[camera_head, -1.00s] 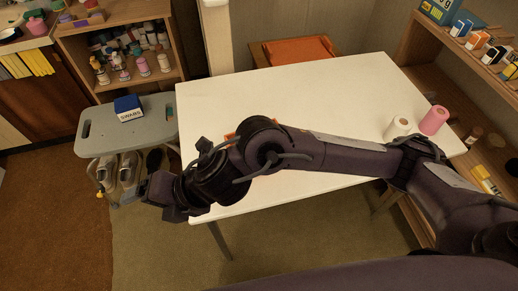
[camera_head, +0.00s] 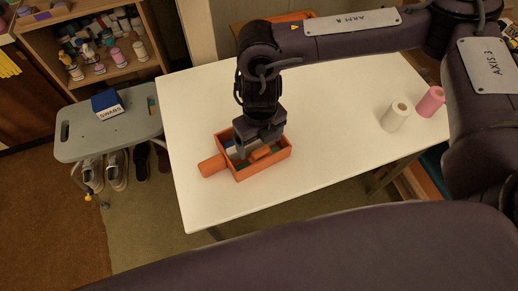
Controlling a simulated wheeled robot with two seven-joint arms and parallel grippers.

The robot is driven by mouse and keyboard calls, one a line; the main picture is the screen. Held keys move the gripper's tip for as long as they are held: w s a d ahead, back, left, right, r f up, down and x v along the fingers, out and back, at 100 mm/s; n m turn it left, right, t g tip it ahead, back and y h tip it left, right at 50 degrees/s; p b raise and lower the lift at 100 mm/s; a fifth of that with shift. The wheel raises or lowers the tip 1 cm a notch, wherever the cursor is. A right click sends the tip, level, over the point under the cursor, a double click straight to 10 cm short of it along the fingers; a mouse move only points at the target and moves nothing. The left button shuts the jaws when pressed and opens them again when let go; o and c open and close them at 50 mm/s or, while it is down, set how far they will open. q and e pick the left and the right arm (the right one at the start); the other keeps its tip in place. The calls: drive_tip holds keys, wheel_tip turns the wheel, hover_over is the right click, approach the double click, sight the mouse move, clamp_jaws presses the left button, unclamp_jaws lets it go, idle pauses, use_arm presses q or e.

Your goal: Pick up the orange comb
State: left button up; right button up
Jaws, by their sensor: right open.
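An orange box (camera_head: 238,179) with an open top stands on the white table (camera_head: 330,130). An orange block-like piece (camera_head: 212,166) sticks out at its left side; I cannot tell if it is part of the box. Inside lie small green, blue and orange pieces, among them an orange piece (camera_head: 265,153). I cannot clearly make out which orange shape is the comb. My right gripper (camera_head: 252,150) points down over the box with its jaws open, its tips at or just above the contents and partly hiding them. My left gripper is out of view.
A white spool (camera_head: 396,117) and a pink spool (camera_head: 431,102) stand at the table's right. A grey bench (camera_head: 135,133) with a blue-and-white box (camera_head: 107,104) is on the left, shoes below it. The table between box and spools is clear.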

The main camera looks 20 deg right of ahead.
sight(261, 150)
drive_tip(key=f, duration=0.4)
drive_tip(key=shift+s+f+p, duration=0.3)
drive_tip(key=shift+s+p, duration=0.05)
drive_tip(key=shift+s, duration=0.05)
drive_tip(key=shift+f, duration=0.45)
drive_tip(key=shift+c, duration=1.1)
drive_tip(key=c, duration=0.7)
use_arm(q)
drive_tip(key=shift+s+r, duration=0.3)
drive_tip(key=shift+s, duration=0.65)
use_arm(e)
drive_tip(key=shift+c, duration=0.6)
